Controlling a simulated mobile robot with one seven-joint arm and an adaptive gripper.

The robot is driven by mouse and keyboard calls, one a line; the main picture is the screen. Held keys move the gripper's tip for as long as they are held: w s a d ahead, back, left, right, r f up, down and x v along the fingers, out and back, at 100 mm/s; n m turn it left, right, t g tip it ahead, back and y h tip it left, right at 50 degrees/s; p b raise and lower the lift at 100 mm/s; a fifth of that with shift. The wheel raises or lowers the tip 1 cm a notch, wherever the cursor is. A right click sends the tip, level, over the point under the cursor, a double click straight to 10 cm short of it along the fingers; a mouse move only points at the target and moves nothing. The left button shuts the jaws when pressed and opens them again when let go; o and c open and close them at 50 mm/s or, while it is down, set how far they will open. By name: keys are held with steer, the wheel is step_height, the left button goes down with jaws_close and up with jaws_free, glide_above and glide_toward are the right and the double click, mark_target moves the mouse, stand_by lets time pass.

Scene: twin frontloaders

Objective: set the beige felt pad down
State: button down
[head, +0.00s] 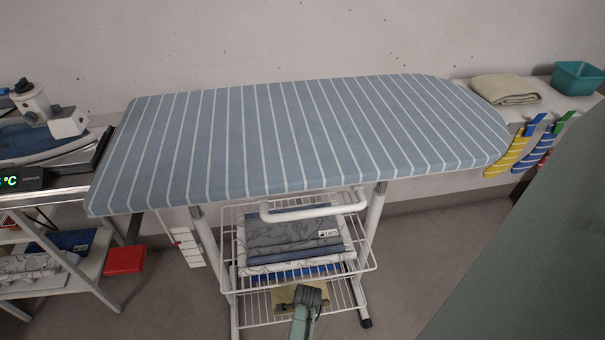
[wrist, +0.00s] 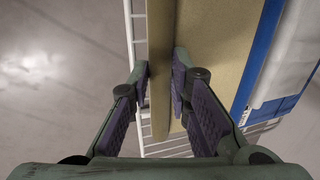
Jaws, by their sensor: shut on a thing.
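The beige felt pad (head: 282,302) shows as a small tan patch at the lower wire shelf under the ironing board in the head view. My gripper (head: 309,292) is at it and covers part of it. In the wrist view my gripper (wrist: 162,72) is shut on the pad (wrist: 160,105), with one finger on each side of its narrow strip. A broad tan face (wrist: 222,45) lies right of that strip; I cannot tell whether it is the same piece. Whether the pad touches the shelf is unclear.
The wire rack (head: 228,285) holds folded grey and blue cloths (head: 290,240) above my gripper. The striped ironing board (head: 290,135) spans overhead. A folded beige towel (head: 505,88) and teal bin (head: 577,78) sit at right. A red box (head: 124,261) is at left.

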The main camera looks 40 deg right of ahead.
steer(key=shift+f, duration=0.75)
steer(key=shift+f+b, duration=0.2)
steer(key=shift+b, duration=0.15)
steer(key=c, duration=1.5)
jaws_free()
steer(key=shift+o, duration=0.2)
steer(key=p+v, duration=0.1)
steer(key=v, duration=1.1)
steer(key=shift+r, duration=0.25)
